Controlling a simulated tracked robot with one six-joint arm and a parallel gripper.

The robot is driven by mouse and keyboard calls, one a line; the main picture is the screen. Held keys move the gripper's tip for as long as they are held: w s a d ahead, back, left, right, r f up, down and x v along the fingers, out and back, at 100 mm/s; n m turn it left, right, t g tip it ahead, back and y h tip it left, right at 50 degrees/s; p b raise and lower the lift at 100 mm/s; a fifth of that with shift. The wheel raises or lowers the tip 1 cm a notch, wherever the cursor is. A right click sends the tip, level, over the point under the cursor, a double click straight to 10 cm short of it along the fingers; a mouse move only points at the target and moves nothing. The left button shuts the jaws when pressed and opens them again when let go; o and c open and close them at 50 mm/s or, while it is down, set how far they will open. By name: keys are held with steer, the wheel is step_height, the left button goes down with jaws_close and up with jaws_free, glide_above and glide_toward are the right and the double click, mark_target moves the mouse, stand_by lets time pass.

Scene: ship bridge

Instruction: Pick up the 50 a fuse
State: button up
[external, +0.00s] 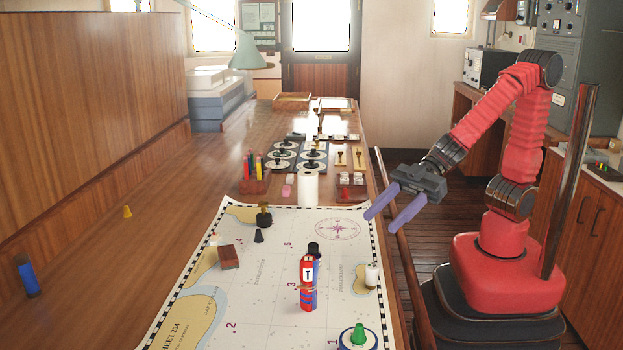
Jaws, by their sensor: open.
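No 50 A marking is readable, so I cannot tell which thing is the 50 A fuse. A blue cylinder with dark ends (28,276) stands tilted at the far left. A red cylinder with a white T label (307,284) stands on the chart (260,290), with a dark-topped cylinder (315,250) partly hidden behind it. A small white cylinder (372,276) stands near the chart's right border. My gripper (382,223) is open and empty, its two purple fingers pointing down-left above the table's right edge. It is apart from all these things.
A white roll (308,188), a wooden rack with coloured sticks (256,179) and a block of small white items (351,186) stand behind the chart. A brown box (229,257), a dark cone (258,236) and a green piece (358,335) are on it. The table's left side is mostly clear.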

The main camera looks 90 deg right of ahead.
mark_target(375, 264)
step_height(375, 264, down, 11)
steer(key=shift+d+r, duration=0.1)
stand_by(0.3)
steer(key=shift+w, duration=0.1)
steer(key=shift+x, duration=1.2)
steer(key=shift+x, duration=2.55)
steer(key=c, duration=1.1)
